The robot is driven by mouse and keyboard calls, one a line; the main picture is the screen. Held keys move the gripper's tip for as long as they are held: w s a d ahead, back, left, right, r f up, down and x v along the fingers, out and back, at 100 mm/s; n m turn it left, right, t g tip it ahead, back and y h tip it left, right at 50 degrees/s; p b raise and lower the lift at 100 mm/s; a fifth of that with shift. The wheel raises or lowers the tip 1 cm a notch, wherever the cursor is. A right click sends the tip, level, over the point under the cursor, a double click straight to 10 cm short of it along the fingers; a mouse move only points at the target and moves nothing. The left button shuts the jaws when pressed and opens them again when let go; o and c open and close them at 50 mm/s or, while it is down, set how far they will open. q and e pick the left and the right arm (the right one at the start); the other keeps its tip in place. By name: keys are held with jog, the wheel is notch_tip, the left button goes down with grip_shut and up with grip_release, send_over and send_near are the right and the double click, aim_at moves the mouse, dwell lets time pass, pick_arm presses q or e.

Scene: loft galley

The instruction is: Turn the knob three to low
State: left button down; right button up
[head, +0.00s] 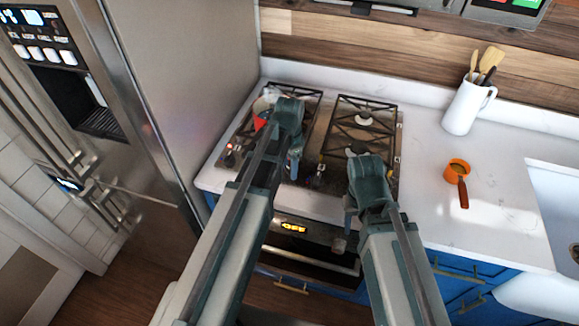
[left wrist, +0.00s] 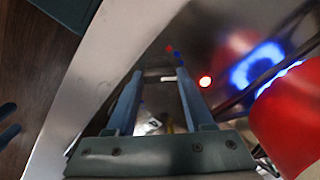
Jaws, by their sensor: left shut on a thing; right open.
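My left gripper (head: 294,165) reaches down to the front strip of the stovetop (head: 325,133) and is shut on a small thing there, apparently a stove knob. It is mostly hidden by the fingers in the head view. In the left wrist view, the fingers (left wrist: 160,85) stand around a grey part with a small white mark; I cannot read its setting. Another knob (head: 318,170) shows just right of the gripper. My right gripper (head: 350,205) is open in front of the stove's right half.
A blue flame (left wrist: 255,65) burns beside a red pot (left wrist: 290,115), which is at the left burners. The oven display (head: 294,227) reads OFF. A white utensil jug (head: 467,108) and an orange pan (head: 459,169) stand on the right counter. A steel fridge (head: 190,80) walls off the left.

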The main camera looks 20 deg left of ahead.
pick_arm(q)
jog(key=shift+m, duration=1.1)
jog(key=shift+c, duration=1.4)
grip_release()
jog(key=shift+r, duration=0.1)
notch_tip(320, 180, up, 14)
jog(key=p, duration=1.3)
jog(key=shift+p, duration=0.4)
jog(key=shift+f, duration=0.25)
